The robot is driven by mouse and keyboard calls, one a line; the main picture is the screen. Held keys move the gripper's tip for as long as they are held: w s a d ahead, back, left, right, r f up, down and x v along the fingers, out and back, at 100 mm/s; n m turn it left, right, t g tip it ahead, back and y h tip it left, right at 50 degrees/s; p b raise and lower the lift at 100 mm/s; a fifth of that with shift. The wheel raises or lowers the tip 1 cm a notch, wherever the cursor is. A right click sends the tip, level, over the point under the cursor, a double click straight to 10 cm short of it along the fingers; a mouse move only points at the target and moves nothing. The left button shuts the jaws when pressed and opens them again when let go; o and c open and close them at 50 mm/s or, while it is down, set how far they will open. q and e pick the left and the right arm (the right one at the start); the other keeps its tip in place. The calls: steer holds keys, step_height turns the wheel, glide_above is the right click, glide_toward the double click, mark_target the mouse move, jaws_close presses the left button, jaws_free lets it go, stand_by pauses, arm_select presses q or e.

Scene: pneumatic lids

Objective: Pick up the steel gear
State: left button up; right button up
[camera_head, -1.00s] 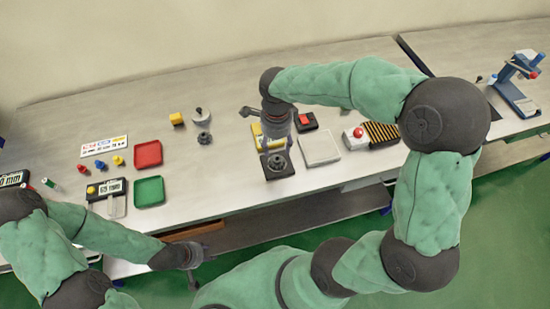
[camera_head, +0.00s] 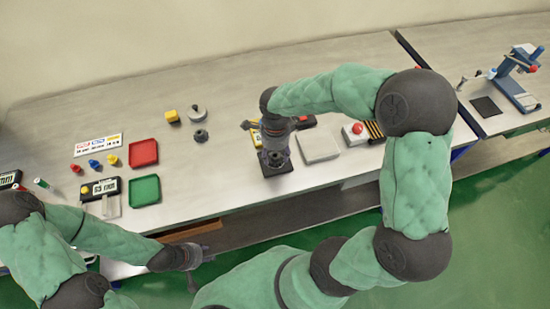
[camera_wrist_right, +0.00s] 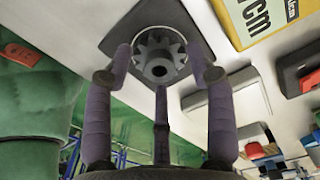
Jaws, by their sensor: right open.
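The steel gear (camera_wrist_right: 158,58) is a grey toothed wheel with a central hole. It lies on a dark square base (camera_wrist_right: 140,25) in the right wrist view; in the head view this base (camera_head: 284,172) is mostly under my right gripper, which hides most of the gear. My right gripper (camera_head: 275,154) points down over the gear, open, its three fingers spread around it in the wrist view. I cannot tell whether they touch it. My left gripper (camera_head: 192,276) hangs low in front of the table edge, away from the gear; its finger opening is unclear.
A second dark toothed part (camera_head: 201,136) lies left of the right gripper. A light square block (camera_head: 319,147) and a red-button box (camera_head: 355,132) stand to its right. A red tray (camera_head: 144,152) and green tray (camera_head: 145,190) lie left. The table between is clear.

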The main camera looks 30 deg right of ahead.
jaws_close()
steer(key=shift+r, duration=0.1)
